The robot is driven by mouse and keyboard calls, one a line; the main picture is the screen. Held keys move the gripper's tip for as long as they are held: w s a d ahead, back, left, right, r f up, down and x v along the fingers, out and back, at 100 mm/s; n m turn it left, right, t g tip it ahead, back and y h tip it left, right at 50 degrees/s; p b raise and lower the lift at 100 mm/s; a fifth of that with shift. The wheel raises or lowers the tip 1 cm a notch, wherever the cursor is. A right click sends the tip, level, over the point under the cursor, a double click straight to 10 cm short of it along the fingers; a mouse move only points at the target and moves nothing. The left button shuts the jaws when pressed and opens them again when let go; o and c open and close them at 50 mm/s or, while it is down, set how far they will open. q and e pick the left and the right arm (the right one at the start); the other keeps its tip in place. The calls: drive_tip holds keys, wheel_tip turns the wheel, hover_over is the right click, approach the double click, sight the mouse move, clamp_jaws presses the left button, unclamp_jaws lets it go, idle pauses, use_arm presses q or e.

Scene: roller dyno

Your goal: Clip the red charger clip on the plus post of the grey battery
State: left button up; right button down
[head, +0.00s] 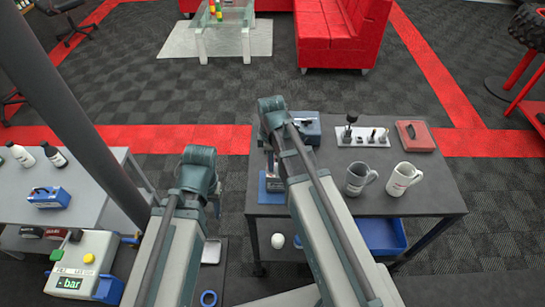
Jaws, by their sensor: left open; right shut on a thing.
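My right arm reaches over the middle table, and its bent joint and link hide what is beneath. My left arm reaches up in the gap between the benches. The jaws of both grippers are hidden behind my own arms. A blue-grey box with a dark handle (309,129) stands at the table's far left, partly covered by my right arm; I cannot tell whether it is the grey battery. No plus post can be made out. The red charger clip is not visible.
A blue box (48,197) and bottles stand on the left bench. A machine with a green display (70,283) stands at lower left.

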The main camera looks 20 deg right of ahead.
drive_tip(key=shift+f+b, duration=0.75)
drive_tip(key=shift+f, duration=0.05)
idle(1.1)
idle(0.4)
drive_tip(key=c, duration=0.6)
unclamp_jaws()
drive_tip(key=shift+r, duration=0.1)
wheel_tip(320, 180, up, 14)
drive_tip(key=p, duration=1.4)
drive_tip(key=s+a+f+m+b, duration=0.3)
drive_tip(key=s+a+m, duration=0.2)
drive_tip(key=s, duration=0.2)
drive_tip(key=s+a+f+m+h+b, duration=0.1)
drive_tip(key=s+a+f+m+b, duration=0.2)
drive_tip(key=s+a+m, duration=0.2)
drive_tip(key=shift+s+a, duration=0.25)
drive_tip(key=shift+s, duration=0.95)
